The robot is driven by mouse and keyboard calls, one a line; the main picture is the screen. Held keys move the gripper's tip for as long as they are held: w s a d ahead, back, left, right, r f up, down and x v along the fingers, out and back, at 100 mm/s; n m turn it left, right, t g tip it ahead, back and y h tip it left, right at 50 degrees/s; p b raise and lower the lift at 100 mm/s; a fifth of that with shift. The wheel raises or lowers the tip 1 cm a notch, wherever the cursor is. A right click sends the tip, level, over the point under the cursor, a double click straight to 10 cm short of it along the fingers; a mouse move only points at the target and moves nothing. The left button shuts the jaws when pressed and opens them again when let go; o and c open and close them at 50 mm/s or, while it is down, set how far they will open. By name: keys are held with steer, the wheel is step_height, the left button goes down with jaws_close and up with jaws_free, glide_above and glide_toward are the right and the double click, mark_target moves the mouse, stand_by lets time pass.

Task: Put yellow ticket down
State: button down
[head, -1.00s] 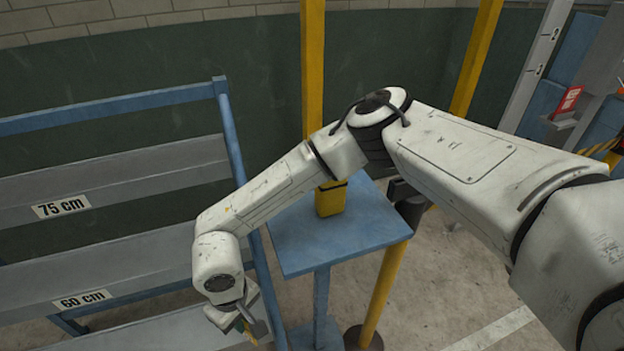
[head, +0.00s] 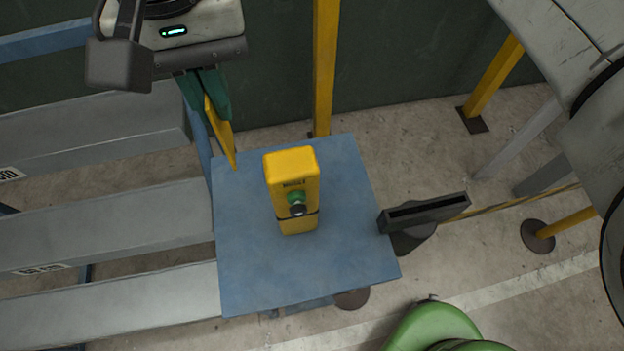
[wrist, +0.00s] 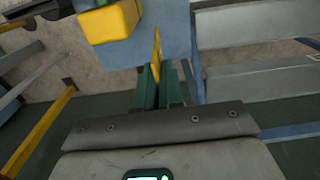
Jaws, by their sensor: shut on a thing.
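The yellow ticket (head: 220,132) is a thin flat piece held on edge between the green fingers of my gripper (head: 207,98). It points down and slightly right in the head view, over or beside the back left corner of a small blue table (head: 245,275). I cannot tell whether its lower tip touches the table. In the wrist view the ticket (wrist: 156,52) stands out beyond the shut fingers (wrist: 157,82), with the blue table (wrist: 175,30) behind it.
A yellow box-shaped device (head: 290,185) with a green and a dark knob stands mid-table. Grey shelves (head: 100,225) adjoin at the left. A yellow post (head: 326,70) rises behind. A dark slotted bracket (head: 425,212) is at the right edge. The table's front is clear.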

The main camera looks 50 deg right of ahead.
steer(key=f+p, duration=0.1)
steer(key=f, duration=0.5)
steer(key=f+p, duration=0.1)
steer(key=f, duration=0.4)
steer(key=f+p, duration=0.2)
steer(key=f, duration=0.4)
steer(key=shift+s+d+f, duration=0.1)
steer(key=shift+d+f, duration=0.2)
steer(key=shift+f, duration=0.2)
steer(key=c, duration=1.3)
jaws_free()
steer(key=shift+r, duration=0.1)
steer(key=shift+o, duration=0.2)
